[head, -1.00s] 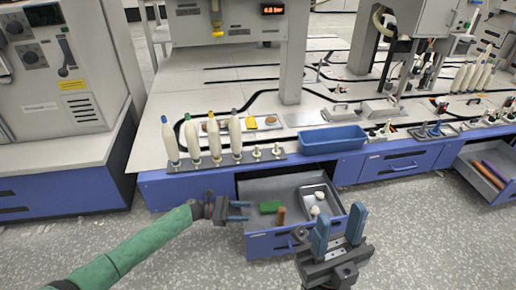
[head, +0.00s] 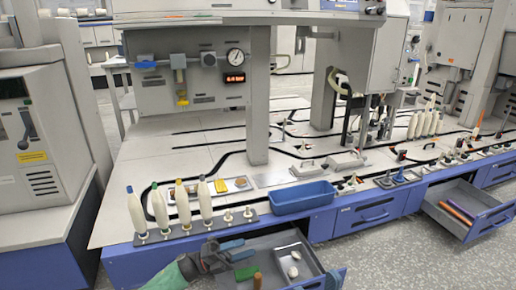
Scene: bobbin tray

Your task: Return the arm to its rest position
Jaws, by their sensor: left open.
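My green left forearm (head: 172,278) comes in from the bottom left. A green block (head: 246,272) and a brown upright peg (head: 258,281) are in the drawer just below the fingers, apart from them as far as I can tell. A small grey tray (head: 291,249) with pale pieces is at the drawer's right.
Several tall white bobbins (head: 160,208) stand upright on a dark peg rail (head: 185,232) at the worktop's front edge. A blue bin (head: 303,198) sits to their right. Another open drawer (head: 470,205) juts out at the right. Machine posts (head: 258,110) rise from the worktop.

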